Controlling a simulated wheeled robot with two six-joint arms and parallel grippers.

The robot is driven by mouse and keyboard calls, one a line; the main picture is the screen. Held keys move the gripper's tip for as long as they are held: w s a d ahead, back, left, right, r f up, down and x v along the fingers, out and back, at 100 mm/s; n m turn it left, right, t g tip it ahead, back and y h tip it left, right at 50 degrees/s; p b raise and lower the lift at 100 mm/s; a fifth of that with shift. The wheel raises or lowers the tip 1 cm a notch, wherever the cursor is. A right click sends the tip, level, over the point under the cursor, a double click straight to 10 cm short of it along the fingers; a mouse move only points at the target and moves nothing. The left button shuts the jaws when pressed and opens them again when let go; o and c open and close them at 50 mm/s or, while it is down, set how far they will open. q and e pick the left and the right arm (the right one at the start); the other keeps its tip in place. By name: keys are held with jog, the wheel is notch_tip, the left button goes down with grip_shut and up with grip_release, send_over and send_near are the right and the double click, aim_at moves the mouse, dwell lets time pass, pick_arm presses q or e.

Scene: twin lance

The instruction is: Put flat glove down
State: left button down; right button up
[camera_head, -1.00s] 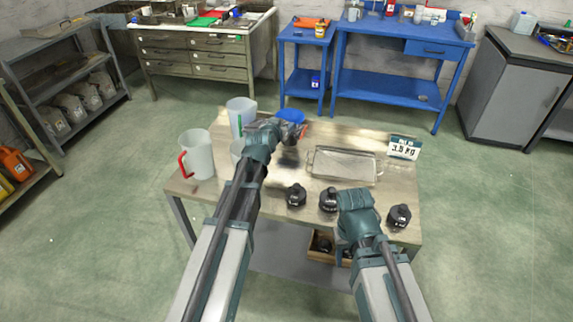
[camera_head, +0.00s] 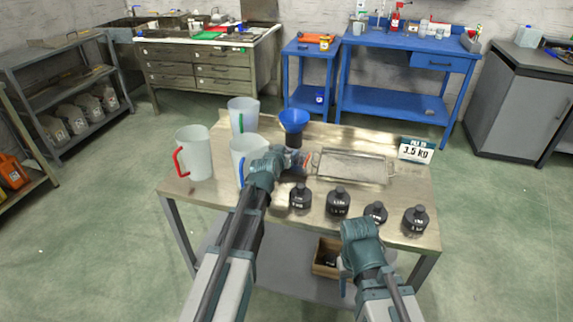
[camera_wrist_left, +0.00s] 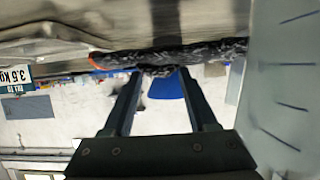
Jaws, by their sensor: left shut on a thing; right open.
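My left gripper (camera_head: 282,160) is shut on the glove (camera_head: 298,164), a grey piece with an orange-red edge, over the middle of the table left of the metal tray. In the left wrist view the glove (camera_wrist_left: 185,56) is a thin dark fuzzy strip across the fingertips, seen edge-on, with an orange end at left. It is close to the tabletop; I cannot tell whether it touches. My right gripper (camera_head: 346,284) is at the table's front edge, apart from the weights, and open; its fingers are partly hidden.
The wooden table (camera_head: 420,180) holds a metal tray (camera_head: 350,166), a 3.5 kg sign (camera_head: 416,150), several black weights (camera_head: 338,202) along the front, a blue funnel (camera_head: 294,118) on a dark bottle, and translucent jugs (camera_head: 195,155) at left. An open box (camera_head: 326,258) is below.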

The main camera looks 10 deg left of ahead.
pick_arm(q)
notch_tip(320, 180, down, 4)
jog(key=b, duration=0.3)
jog(key=shift+r, duration=0.25)
jog(key=shift+c, duration=2.3)
grip_release()
jog(key=shift+r, duration=0.1)
jog(key=p+v, duration=0.4)
jog(key=v, duration=0.8)
jog(key=shift+a+p, duration=0.1)
jog(key=shift+p, duration=0.25)
